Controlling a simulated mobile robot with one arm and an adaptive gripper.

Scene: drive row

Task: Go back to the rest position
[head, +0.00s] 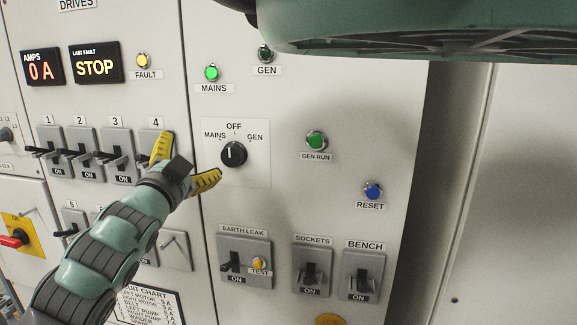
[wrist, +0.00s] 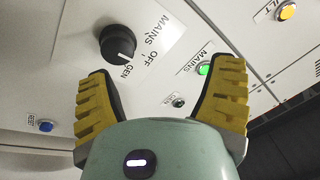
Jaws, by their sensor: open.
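My gripper (head: 192,155) is open and empty in front of the panel, with its yellow fingers spread. In the head view it sits left of the black selector knob (head: 233,154), over the area by breaker 4. The knob's white mark appears to point up towards OFF in the head view. In the wrist view the knob (wrist: 117,43) shows beyond the left finger, apart from my gripper (wrist: 162,68). The fingers hide part of breaker 4 (head: 150,137).
The MAINS lamp (head: 212,73) is lit green and the GEN lamp (head: 265,54) is dark. The GEN RUN button (head: 316,141) and blue RESET button (head: 373,191) are to the right. Several breaker switches (head: 311,273) stick out. A red-handled switch (head: 17,239) is far left.

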